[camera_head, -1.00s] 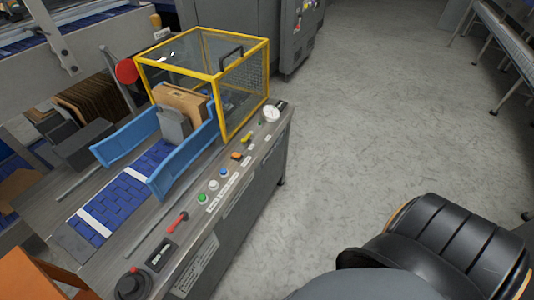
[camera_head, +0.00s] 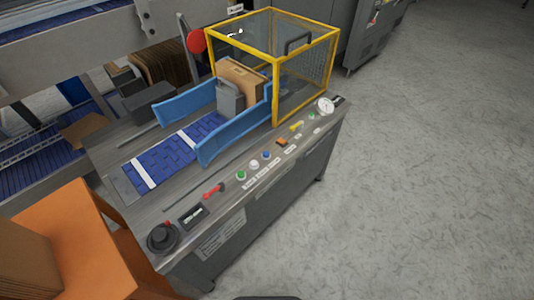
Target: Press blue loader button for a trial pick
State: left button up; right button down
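The blue button (camera_head: 266,155) is small and round. It sits on the sloping front edge of the loader's panel, between a white button (camera_head: 254,164) on its left and an orange switch (camera_head: 282,142) on its right. A green button (camera_head: 241,175) is further left in the same row. Labels below the row are too small to read. Neither of my grippers shows in the view, and nothing touches the blue button.
A yellow-framed guard cage (camera_head: 305,75) stands behind the panel's right part. Blue side guides (camera_head: 218,137) flank a carton (camera_head: 240,77). A red-handled lever (camera_head: 213,190) and black knob (camera_head: 162,238) sit left. An orange stand (camera_head: 85,225) is at lower left; floor at right is clear.

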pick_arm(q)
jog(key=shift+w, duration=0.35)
